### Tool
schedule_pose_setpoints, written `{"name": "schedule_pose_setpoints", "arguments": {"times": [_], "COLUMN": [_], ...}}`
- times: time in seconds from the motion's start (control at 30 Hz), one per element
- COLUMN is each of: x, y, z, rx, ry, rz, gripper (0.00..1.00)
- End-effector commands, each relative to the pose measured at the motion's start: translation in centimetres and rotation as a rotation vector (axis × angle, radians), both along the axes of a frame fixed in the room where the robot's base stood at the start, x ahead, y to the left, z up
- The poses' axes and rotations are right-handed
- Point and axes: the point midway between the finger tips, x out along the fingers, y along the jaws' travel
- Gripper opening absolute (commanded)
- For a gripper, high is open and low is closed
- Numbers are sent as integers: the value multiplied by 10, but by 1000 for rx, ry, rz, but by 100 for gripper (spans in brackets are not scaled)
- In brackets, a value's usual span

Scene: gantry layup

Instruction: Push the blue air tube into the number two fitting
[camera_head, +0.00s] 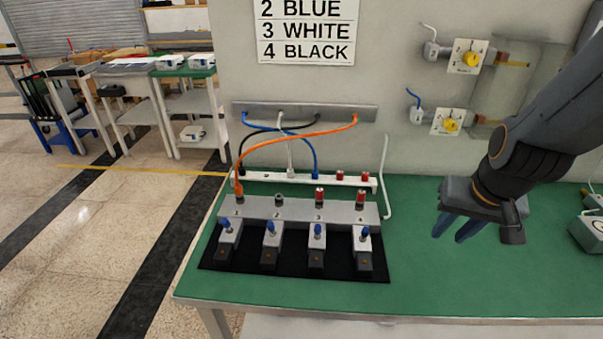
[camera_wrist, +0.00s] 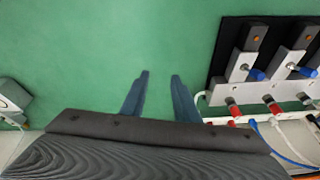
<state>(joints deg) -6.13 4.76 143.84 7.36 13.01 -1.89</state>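The blue air tube (camera_head: 312,146) runs from the wall bar down to the white rack, its blue end seated there. The number two fitting (camera_head: 279,199) is the second from the left on the grey manifold block (camera_head: 343,212); it has no red cap and no tube. The orange tube (camera_head: 240,187) ends in the first fitting. Fittings three (camera_head: 319,197) and four (camera_head: 361,198) carry red caps. My gripper (camera_head: 449,237) is open and empty, above the green table to the right of the manifold. In the wrist view its two fingers (camera_wrist: 160,76) are apart with only green tabletop between them.
The white rack (camera_head: 267,177) behind the manifold also holds the white (camera_head: 290,160) and black tube ends and two red caps. Blue-levered valves (camera_head: 317,237) stand in front on a black mat. The green tabletop (camera_head: 440,285) right of the mat is clear. A sign (camera_head: 306,30) pairs 2 with BLUE.

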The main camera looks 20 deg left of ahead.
Motion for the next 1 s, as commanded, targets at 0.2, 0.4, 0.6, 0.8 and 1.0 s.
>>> {"name": "schedule_pose_setpoints", "arguments": {"times": [0.2, 0.4, 0.6, 0.8, 1.0], "x": [93, 127, 117, 100, 104], "y": [134, 239, 308, 332, 335], "z": [5, 4, -2, -4, -6], "rx": [86, 91, 24, -38, -55], "ry": [-311, -548, -741, -838, -860], "rz": [47, 19, -33, -67, -79], "gripper": [28, 28, 28, 28, 28]}}
